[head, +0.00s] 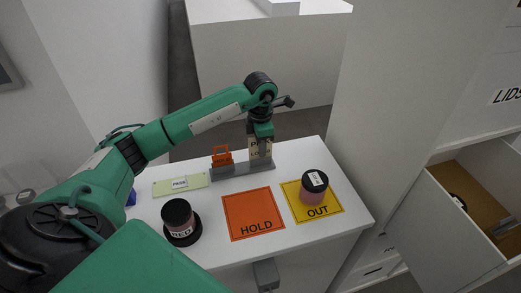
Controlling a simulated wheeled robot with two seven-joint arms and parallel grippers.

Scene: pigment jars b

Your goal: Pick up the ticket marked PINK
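My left gripper (261,156) points down at the right part of a grey rack (230,171) at the back of the white table. Cream pieces with small dark marks show at the gripper's fingers; I cannot tell whether they are a ticket or finger parts, nor whether the fingers are apart. I cannot read PINK anywhere. A jar with pink contents and a black lid (314,187) stands on the yellow OUT mat (334,207), with a white slip on its lid. My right gripper is not in view.
An orange piece (222,157) stands at the rack's left. An orange HOLD mat (253,212) is empty. A pale green board (197,181) bears a white label. An open drawer (458,225) is at right.

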